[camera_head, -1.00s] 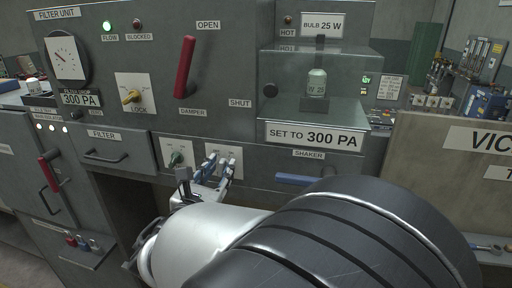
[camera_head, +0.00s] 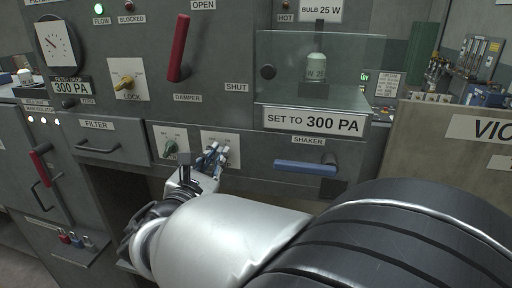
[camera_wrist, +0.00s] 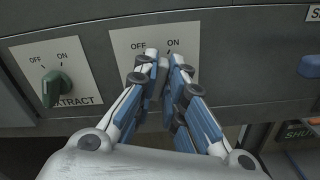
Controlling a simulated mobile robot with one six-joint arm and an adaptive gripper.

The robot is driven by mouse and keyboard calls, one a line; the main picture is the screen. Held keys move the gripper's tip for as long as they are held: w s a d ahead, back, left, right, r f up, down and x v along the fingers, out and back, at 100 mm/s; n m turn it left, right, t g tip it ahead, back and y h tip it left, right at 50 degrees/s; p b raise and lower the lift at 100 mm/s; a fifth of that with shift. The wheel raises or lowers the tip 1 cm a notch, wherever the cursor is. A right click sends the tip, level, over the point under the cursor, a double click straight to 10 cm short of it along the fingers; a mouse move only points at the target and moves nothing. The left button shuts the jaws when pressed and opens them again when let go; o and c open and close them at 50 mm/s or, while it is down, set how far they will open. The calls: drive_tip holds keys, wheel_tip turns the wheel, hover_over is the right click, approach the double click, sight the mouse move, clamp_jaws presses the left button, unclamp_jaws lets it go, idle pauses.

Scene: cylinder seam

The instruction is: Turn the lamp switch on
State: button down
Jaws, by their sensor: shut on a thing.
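The lamp switch plate (camera_head: 234,138), with OFF and ON marks, is on the cabinet front; it also shows in the wrist view (camera_wrist: 124,42). My gripper (camera_head: 214,156) reaches it from below. In the wrist view my gripper (camera_wrist: 164,66) has its two blue and white fingers closed around the switch's knob, just below the marks. The fingers hide most of the knob and the plate's lower label, so I cannot tell which way the knob points.
A green EXTRACT knob (camera_wrist: 52,88) is on the plate to the left. A blue SHAKER handle (camera_head: 305,167) sticks out to the right. A FILTER drawer (camera_head: 112,143) is at left.

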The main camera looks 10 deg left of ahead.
sight(219, 111)
drive_tip(key=m+b, duration=0.2)
drive_tip(key=b, duration=0.1)
idle(0.4)
drive_tip(key=c, duration=1.7)
unclamp_jaws()
drive_tip(key=shift+o, duration=0.2)
drive_tip(key=shift+r, duration=0.1)
wheel_tip(219, 111, up, 10)
drive_tip(key=shift+d+f, duration=0.1)
